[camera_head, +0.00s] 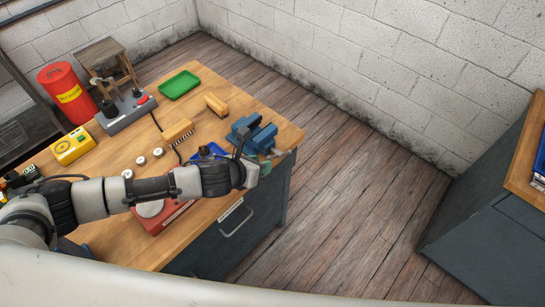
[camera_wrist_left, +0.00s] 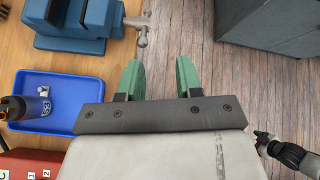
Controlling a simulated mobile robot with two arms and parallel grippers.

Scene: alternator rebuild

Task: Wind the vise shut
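The blue vise (camera_head: 252,134) is mounted at the right-hand corner of the wooden bench. Part of it shows at the top left of the left wrist view (camera_wrist_left: 75,22), with its grey metal screw end and handle (camera_wrist_left: 142,28) sticking out to the right. My left gripper (camera_head: 265,167) is beside the vise at the bench edge. In the left wrist view its two green fingers (camera_wrist_left: 158,78) are apart with nothing between them; the handle is ahead of them and not touched. What looks like my right gripper (camera_wrist_left: 262,140) is small at the lower right there; its opening is unclear.
A green tray (camera_head: 179,84), a yellow block (camera_head: 215,104) and a red case (camera_head: 160,220) are on the bench (camera_head: 268,112). Floor right of the bench is clear up to a grey cabinet (camera_head: 480,240).

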